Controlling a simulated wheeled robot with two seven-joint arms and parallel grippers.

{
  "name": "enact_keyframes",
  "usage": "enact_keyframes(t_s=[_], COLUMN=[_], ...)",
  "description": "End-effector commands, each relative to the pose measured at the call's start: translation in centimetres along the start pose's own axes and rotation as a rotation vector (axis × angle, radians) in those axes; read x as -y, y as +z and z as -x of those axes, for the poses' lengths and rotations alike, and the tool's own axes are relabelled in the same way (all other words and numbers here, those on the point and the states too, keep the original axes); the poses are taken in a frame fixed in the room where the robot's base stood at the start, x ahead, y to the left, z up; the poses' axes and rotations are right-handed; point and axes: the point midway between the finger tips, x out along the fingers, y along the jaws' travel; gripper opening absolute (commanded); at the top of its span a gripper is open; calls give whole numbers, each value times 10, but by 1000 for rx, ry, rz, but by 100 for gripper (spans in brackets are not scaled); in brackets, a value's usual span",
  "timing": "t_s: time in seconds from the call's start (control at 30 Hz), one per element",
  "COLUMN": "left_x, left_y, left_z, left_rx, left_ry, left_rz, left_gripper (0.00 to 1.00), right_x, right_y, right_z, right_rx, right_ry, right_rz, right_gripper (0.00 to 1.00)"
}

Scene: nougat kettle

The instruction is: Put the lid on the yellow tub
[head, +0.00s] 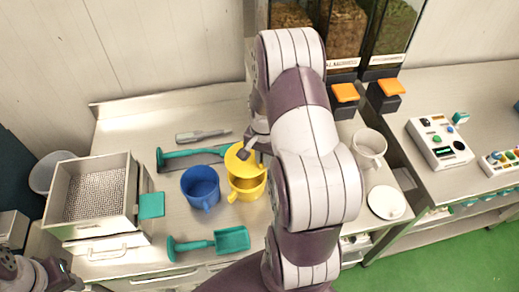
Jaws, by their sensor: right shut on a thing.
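The yellow tub (245,190) stands on the steel worktop, with a handle at its lower left. The yellow lid (237,162) is at its top, tilted, over the back left part of the opening. Part of the tub's inside shows in front of the lid, so the lid does not lie flat on the rim. My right gripper (247,152) is shut on the lid at its right side. My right arm hides the area to the right of the tub. My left gripper (62,275) is at the bottom left corner, far from the tub, its jaws unclear.
A blue mug (201,187) stands close left of the tub. Teal tools lie behind (185,157) and in front (230,240). A metal sieve box (95,243) is at left. A white mug (369,147) and white saucer (387,202) are right of my arm.

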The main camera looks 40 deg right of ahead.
Motion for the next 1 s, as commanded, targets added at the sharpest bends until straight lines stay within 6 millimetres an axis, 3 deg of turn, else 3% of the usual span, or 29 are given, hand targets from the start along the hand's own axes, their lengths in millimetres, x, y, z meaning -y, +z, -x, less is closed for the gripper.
enact_keyframes(t_s=[0.33, 0.5, 1.0], left_x=[0, 0, 0], left_y=[5, 6, 6], left_z=[-42, -54, -56], left_rx=[0, 0, -1], left_ry=[0, 0, 0], left_rz=[0, 0, 0], left_gripper=[40, 40, 40], right_x=[0, 0, 0], right_y=[0, 0, 0], right_z=[-48, -66, -70], right_rx=[0, 1, 0], right_ry=[0, 1, 0], right_rz=[2, 3, 3], right_gripper=[0, 0, 0])
